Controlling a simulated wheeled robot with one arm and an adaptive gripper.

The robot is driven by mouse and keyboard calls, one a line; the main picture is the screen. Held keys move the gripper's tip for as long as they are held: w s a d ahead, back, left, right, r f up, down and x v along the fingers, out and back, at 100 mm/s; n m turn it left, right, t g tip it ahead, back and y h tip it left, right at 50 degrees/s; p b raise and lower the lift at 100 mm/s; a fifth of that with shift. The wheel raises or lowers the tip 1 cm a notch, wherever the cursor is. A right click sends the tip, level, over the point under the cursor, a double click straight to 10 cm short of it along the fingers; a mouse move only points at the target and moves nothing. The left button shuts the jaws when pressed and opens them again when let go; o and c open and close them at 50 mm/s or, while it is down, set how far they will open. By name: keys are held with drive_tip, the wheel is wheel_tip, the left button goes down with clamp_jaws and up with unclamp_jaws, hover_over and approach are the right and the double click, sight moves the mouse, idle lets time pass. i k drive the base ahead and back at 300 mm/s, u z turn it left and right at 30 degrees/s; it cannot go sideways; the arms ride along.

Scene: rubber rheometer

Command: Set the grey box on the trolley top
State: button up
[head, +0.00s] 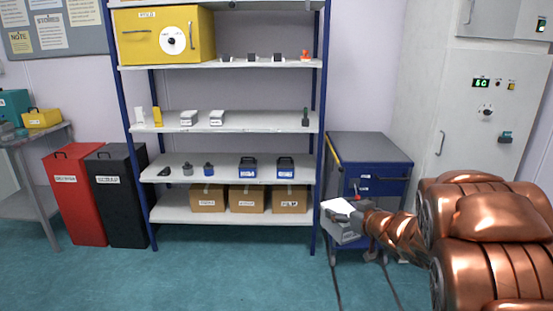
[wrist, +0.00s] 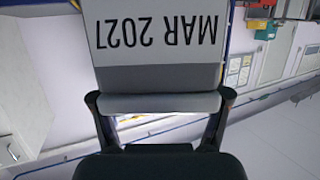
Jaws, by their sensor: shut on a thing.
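My gripper (head: 356,206) is shut on the grey box (head: 343,233), which has a white label on its top. The gripper holds the box in front of the trolley, lower than the trolley top. In the wrist view the box (wrist: 158,77) sits between the two fingers and its label reads "MAR 2027" upside down. The blue trolley has a bare grey top (head: 365,147) and stands right of the shelf rack. The box and my arm hide part of the trolley's lower front.
The shelf rack (head: 230,122) with boxes and small items stands left of the trolley. A tall grey cabinet (head: 470,105) stands behind and to the right. Red (head: 75,200) and black (head: 118,200) bins stand at left. The floor (head: 220,275) before the rack is clear.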

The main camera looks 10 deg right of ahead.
sight(371, 152)
drive_tip(key=z, duration=0.1)
drive_tip(key=i, duration=3.1)
drive_tip(key=z, duration=0.05)
